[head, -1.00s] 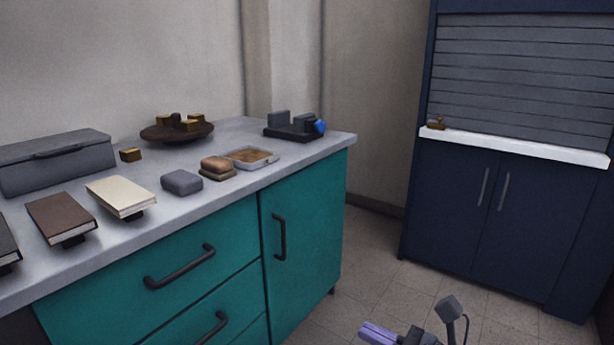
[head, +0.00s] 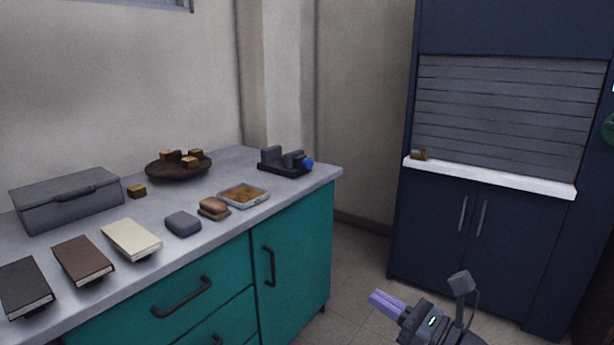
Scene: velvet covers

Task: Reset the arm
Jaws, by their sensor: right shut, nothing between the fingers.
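My right gripper (head: 386,304) shows at the bottom of the head view, right of centre. Its purple fingers are shut with nothing between them. It is over the floor, to the right of the teal cabinet and apart from it. Part of my right arm shows beside it at the bottom edge. My left gripper is out of view.
The grey counter (head: 221,165) on the teal cabinet (head: 300,255) holds several books, a grey box (head: 68,200), a dark bowl (head: 178,168) and a tray (head: 243,195). A navy cupboard (head: 450,230) stands at the right. The tiled floor (head: 350,262) between is clear.

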